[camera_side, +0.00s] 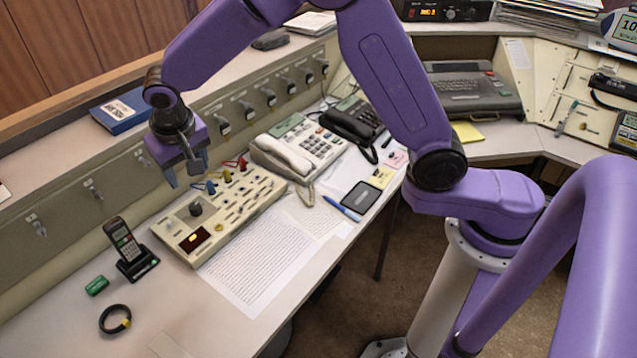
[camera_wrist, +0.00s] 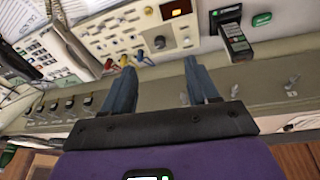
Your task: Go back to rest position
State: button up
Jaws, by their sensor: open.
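My gripper (camera_side: 186,180) is purple with blue-grey fingers. It hangs above the back left part of the beige control panel (camera_side: 222,240), near the wall of the console. In the wrist view, my gripper (camera_wrist: 158,75) shows two fingers spread apart with nothing between them. The panel (camera_wrist: 120,30) lies beyond the fingertips, and its coloured plugs (camera_wrist: 128,62) show close to the left finger. In the side view, the plugs (camera_side: 228,173) stand just right of the fingers. I cannot tell whether the fingers touch anything.
A cordless phone (camera_side: 125,245) in its cradle, a green block (camera_side: 97,285) and a black ring (camera_side: 115,319) are at the front left. A white desk phone (camera_side: 298,148) and a black phone (camera_side: 352,121) stand right of the panel. Printed sheets (camera_side: 262,265) lie in front.

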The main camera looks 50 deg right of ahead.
jog(key=s+d+r+n+g, duration=0.1)
jog(key=s+d+n, duration=0.3)
jog(key=s, duration=0.7)
jog(key=s+d+r+n+g+y, duration=0.1)
jog(key=s+d+n, duration=0.4)
jog(key=s+d, duration=0.4)
jog(key=s+d+r+n+g, duration=0.1)
jog(key=s+d+n, duration=0.4)
jog(key=s, duration=0.9)
jog(key=shift+s+d+r+y, duration=0.2)
jog(key=shift+d+r+y, duration=0.1)
jog(key=shift+d+r, duration=0.25)
